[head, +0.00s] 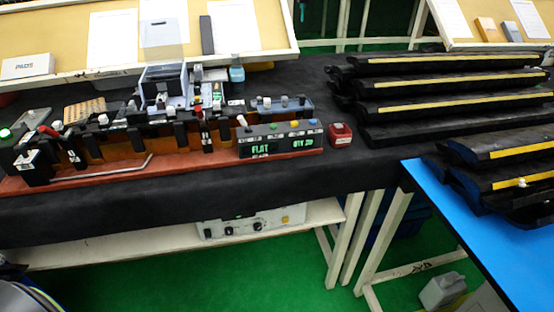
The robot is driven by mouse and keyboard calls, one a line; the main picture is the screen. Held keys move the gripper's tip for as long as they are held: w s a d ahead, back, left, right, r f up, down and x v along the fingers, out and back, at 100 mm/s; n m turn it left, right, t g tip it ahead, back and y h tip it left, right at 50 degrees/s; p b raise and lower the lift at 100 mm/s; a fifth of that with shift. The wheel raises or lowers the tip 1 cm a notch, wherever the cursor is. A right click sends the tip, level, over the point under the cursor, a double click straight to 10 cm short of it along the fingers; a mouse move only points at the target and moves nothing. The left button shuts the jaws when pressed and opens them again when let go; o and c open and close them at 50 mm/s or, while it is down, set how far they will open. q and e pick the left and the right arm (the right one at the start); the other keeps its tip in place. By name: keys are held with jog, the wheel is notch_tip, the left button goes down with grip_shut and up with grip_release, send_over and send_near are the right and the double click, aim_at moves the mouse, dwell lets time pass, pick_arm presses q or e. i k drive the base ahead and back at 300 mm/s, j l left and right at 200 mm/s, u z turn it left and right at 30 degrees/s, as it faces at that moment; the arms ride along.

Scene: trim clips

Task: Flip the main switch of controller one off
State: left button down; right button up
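A white control box (252,223) sits on the low shelf under the black-topped bench, left of the middle of the head view. Its front carries dark knobs and a yellow part (285,220) near the right end. It may be a controller, but I cannot read a number on it or tell which part is the main switch or how it is set. The bench edge hides part of its top. Neither of my grippers is in view.
On the bench, a long fixture on a red base (175,171) has a display unit (281,139) reading "FLAT" and "QTY". A small red box (339,135) stands beside it. Black trim parts (450,95) are stacked at right. A blue table (465,225) and pale bench legs (350,240) stand right of the shelf.

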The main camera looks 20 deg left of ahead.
aim_at(207, 232)
jog(key=u, duration=1.3)
